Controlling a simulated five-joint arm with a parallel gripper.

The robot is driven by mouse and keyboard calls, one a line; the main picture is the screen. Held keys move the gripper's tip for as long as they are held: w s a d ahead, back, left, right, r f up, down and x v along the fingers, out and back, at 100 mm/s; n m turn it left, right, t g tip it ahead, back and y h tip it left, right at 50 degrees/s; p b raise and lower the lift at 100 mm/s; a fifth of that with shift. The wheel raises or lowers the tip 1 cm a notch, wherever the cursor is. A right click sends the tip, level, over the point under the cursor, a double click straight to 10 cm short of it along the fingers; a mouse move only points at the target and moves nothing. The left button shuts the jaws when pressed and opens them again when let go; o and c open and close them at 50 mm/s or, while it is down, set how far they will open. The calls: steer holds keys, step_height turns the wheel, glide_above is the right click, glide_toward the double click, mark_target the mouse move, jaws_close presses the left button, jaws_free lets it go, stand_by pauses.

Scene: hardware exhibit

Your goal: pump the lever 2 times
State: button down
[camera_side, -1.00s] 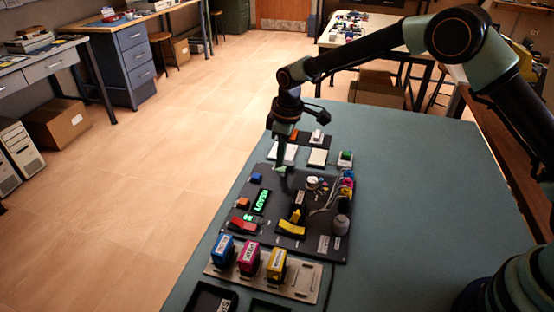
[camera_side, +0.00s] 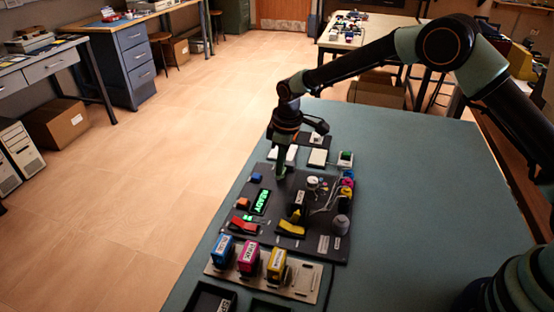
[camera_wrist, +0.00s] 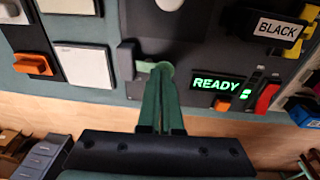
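My gripper (camera_side: 281,172) points down at the far left part of the dark panel (camera_side: 270,235). In the side view my gripper hides that spot. The panel's display reads READY in green (camera_side: 261,202), and it also shows right of the fingers in the wrist view (camera_wrist: 217,84).
A cartridge labelled BLACK (camera_wrist: 279,28) sits on the panel. Blue (camera_side: 222,248), magenta (camera_side: 248,257) and yellow (camera_side: 276,263) cartridges stand in a front rack. Pale blocks (camera_side: 318,157) lie behind the panel. The tabletop (camera_side: 415,190) to the right is clear.

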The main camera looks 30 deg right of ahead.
steer(key=shift+f, duration=0.25)
steer(key=shift+r, duration=1.65)
steer(key=shift+f, duration=1.65)
steer(key=shift+r, duration=1.65)
